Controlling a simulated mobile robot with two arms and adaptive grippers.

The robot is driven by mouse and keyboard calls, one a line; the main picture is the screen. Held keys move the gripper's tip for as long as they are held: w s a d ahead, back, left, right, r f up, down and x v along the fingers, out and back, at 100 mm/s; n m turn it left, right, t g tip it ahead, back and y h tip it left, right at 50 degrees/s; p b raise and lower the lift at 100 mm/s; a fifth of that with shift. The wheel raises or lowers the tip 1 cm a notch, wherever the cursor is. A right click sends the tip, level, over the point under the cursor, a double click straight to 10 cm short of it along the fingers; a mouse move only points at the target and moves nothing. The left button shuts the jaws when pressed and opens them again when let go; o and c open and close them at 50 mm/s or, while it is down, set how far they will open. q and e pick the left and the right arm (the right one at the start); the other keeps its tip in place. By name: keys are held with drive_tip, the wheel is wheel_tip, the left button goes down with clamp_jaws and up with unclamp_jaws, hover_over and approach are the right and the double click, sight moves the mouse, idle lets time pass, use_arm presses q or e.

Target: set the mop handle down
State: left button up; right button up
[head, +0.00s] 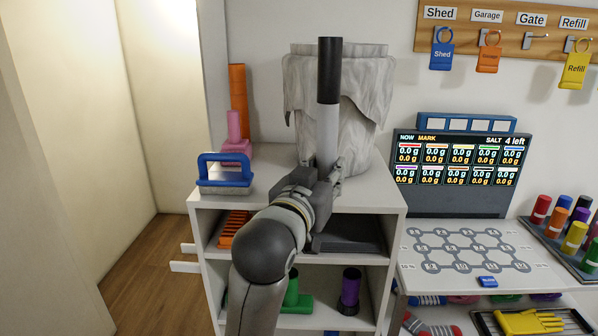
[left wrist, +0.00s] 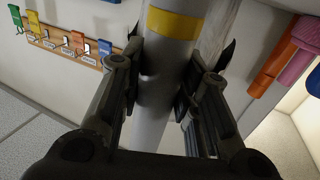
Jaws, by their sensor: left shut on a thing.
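The mop handle (head: 328,120) is an upright pole, white with a black top part, standing in front of a grey draped bin on the white shelf unit's top. My left gripper (head: 326,172) is shut around its lower part. In the left wrist view the white pole (left wrist: 160,95) with a yellow band runs between the two fingers of the left gripper (left wrist: 160,95). The pole's lower end is hidden behind my gripper, so I cannot tell whether it touches the shelf top. My right gripper is not in view.
The shelf unit (head: 375,195) also holds a blue-handled block (head: 225,172) and pink and orange items (head: 237,125) at left. The grey draped bin (head: 365,105) stands close behind the pole. A screen (head: 458,170) and a patterned board (head: 460,250) are at right.

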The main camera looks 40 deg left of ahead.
use_arm(q)
drive_tip(key=s+a+r+n+y, duration=0.1)
drive_tip(key=s+a+r, duration=0.15)
drive_tip(key=r, duration=0.35)
drive_tip(key=s+a+r+n+y, duration=0.1)
drive_tip(key=s+a+r, duration=0.15)
drive_tip(key=r, duration=0.25)
drive_tip(key=shift+g, duration=0.3)
drive_tip(key=w+a+f+p, duration=0.2)
drive_tip(key=w+f, duration=0.2)
drive_tip(key=w+a+f+p, duration=0.2)
drive_tip(key=w+f+p, duration=0.1)
drive_tip(key=w+f, duration=0.1)
drive_tip(key=w+a+f+p, duration=0.1)
drive_tip(key=w+f+p, duration=0.1)
drive_tip(key=w+f, duration=0.2)
drive_tip(key=shift+a+p, duration=0.35)
drive_tip(key=shift+a, duration=0.05)
drive_tip(key=shift+s+f, duration=0.15)
drive_tip(key=shift+f, duration=0.1)
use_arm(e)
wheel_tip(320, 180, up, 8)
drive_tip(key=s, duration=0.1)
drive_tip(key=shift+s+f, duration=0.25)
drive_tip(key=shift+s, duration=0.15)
use_arm(q)
drive_tip(key=shift+f, duration=0.1)
drive_tip(key=o, duration=1)
drive_tip(key=shift+o, duration=0.2)
